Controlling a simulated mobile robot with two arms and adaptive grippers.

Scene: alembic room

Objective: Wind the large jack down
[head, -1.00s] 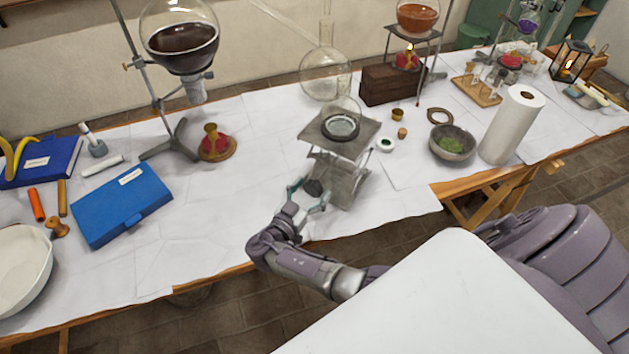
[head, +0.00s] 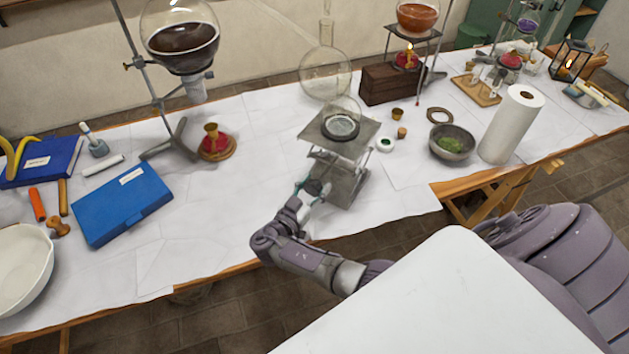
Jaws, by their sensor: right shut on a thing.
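The large jack (head: 350,151) is a grey metal lab jack standing on the paper-covered table near its front edge. Its top plate is raised above the base, with the crossed supports partly visible. A dark knob (head: 316,187) sits at the jack's front left side. My right gripper (head: 313,190) is shut on this knob, its fingers on either side partly hiding it. My left gripper is not in view.
A clear flask (head: 326,75) is close behind the jack. A bowl of green stuff (head: 452,143) and a paper roll (head: 512,125) stand to the right. A blue case (head: 122,204) lies left.

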